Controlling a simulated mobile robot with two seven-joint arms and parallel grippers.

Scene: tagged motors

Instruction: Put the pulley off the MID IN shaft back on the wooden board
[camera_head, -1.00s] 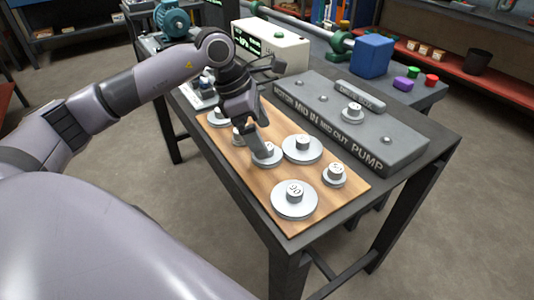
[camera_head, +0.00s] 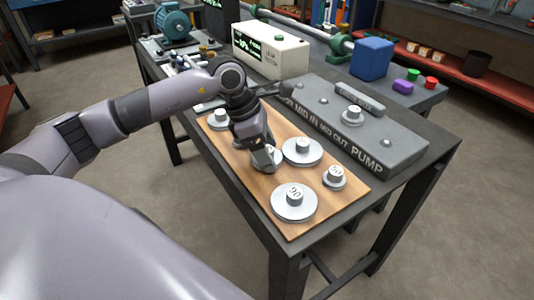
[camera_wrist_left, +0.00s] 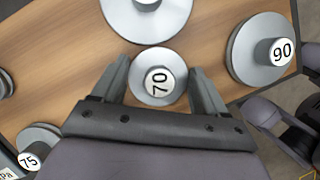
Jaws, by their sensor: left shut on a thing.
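My left gripper (camera_head: 266,160) is shut on the pulley marked 70 (camera_wrist_left: 159,78). The pulley sits between the two fingers in the left wrist view. It is over or on the wooden board (camera_head: 245,182); I cannot tell whether it touches. In the head view the gripper mostly hides it. The grey block (camera_head: 400,155) with the MID IN label stands behind the board. A bare shaft stub (camera_head: 323,98) shows on it, and a pulley (camera_head: 354,116) sits on another shaft.
The 90 pulley (camera_head: 294,202), a large pulley (camera_head: 302,150) and a small pulley (camera_head: 335,177) stand on the board close by. Another pulley (camera_head: 219,119) is at its far left. The leak tester (camera_head: 270,52) and a blue box (camera_head: 371,57) stand behind.

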